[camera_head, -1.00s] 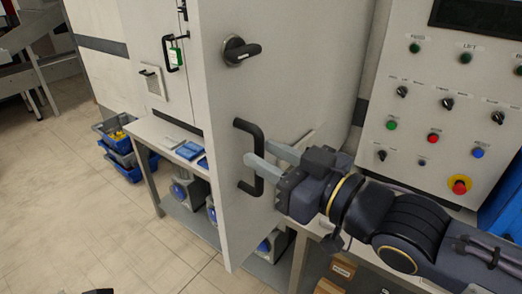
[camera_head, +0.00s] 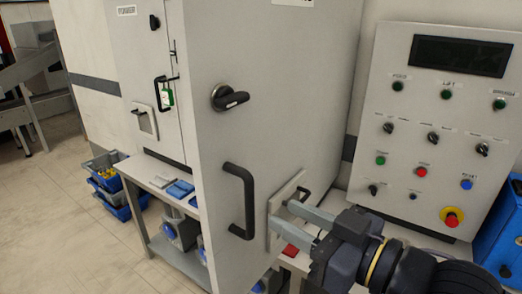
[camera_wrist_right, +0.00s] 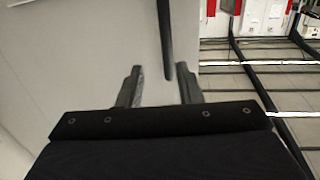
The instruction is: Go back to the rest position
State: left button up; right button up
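My right gripper (camera_head: 282,216) is open and empty, its two grey fingers apart. It is at the right of the black door handle (camera_head: 246,202) and clear of it in the head view. The handle is on a large light-grey cabinet door (camera_head: 225,140). In the right wrist view the open fingers (camera_wrist_right: 158,82) show with a dark bar (camera_wrist_right: 165,40), likely the handle, just beyond them. My left gripper is not in view.
A control panel (camera_head: 400,110) with buttons and a red emergency stop (camera_head: 452,217) stands at the right, beside a blue container (camera_head: 500,235). A black rotary knob (camera_head: 228,98) juts from the door. Blue crates (camera_head: 105,172) stand on the open floor at the left.

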jog(key=s+d+f+m+g+h+p, duration=0.3)
jog(key=s+d+f+m+h, duration=0.1)
jog(key=d+f+m, duration=0.1)
jog(key=s+d+f+m+g+h+p, duration=0.3)
jog(key=d+f, duration=0.4)
jog(key=f, duration=0.3)
jog(key=shift+s+d+f+m+g+h+p, duration=0.2)
jog(key=shift+s+d+m+g+h+p, duration=0.4)
jog(key=shift+s+m, duration=0.55)
jog(key=shift+w+a, duration=0.1)
jog(key=shift+a, duration=0.1)
